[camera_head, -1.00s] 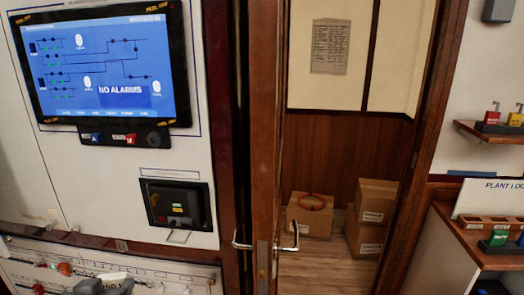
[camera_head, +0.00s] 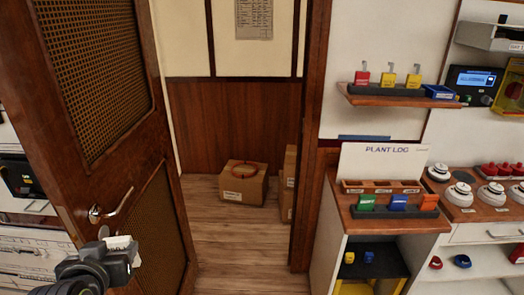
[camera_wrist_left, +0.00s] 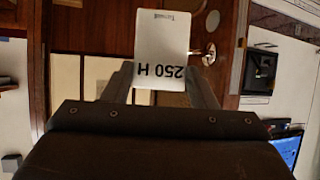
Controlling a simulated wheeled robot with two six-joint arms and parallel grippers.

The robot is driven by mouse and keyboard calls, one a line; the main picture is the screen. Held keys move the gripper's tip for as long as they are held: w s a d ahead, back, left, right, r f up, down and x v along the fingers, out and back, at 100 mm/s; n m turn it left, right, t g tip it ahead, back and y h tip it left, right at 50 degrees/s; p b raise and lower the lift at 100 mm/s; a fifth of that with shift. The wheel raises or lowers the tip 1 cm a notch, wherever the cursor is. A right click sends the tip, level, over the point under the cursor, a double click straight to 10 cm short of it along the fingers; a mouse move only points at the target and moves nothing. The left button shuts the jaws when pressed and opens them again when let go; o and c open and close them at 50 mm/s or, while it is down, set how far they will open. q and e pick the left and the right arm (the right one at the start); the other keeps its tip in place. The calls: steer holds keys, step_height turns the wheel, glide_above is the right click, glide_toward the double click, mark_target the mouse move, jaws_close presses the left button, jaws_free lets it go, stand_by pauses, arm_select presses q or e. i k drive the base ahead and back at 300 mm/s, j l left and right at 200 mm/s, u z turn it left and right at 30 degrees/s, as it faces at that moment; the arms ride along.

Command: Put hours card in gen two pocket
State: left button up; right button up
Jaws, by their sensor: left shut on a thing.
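My left gripper (camera_head: 126,254) is at the lower left of the head view, in front of the open wooden door. It is shut on the hours card (camera_wrist_left: 162,40), a white card that reads "250 H" upside down in the left wrist view. In the head view the card (camera_head: 119,242) is a small white patch at the fingertips. The plant log stand (camera_head: 382,158) is to the right, well apart from the gripper. A wooden strip with three pockets (camera_head: 381,187) runs along its foot. The pocket labels are too small to read. My right gripper is not in view.
A black rack of green, blue and orange tags (camera_head: 396,211) stands before the pockets. A shelf (camera_head: 392,98) with padlock-like coloured items is above. The door (camera_head: 112,130) with its handle stands open at left. Cardboard boxes (camera_head: 243,184) lie on the floor beyond the doorway.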

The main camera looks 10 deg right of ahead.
mark_target(408, 189)
steer(key=l, duration=1.1)
steer(key=l+z, duration=0.15)
steer(key=l, duration=0.9)
steer(key=i+l, duration=0.1)
steer(key=l, duration=0.3)
steer(key=i+l, duration=0.1)
steer(key=l, duration=0.25)
steer(key=i+l+z, duration=0.1)
steer(key=l, duration=0.3)
steer(key=i+l, duration=0.15)
steer(key=l, duration=0.2)
steer(key=i+l, duration=0.15)
steer(key=l, duration=0.25)
steer(key=i+l, duration=0.1)
steer(key=l, duration=0.25)
steer(key=i+l, duration=0.15)
steer(key=l, duration=0.15)
steer(key=i+l, duration=0.15)
steer(key=l+z, duration=0.05)
steer(key=l, duration=0.05)
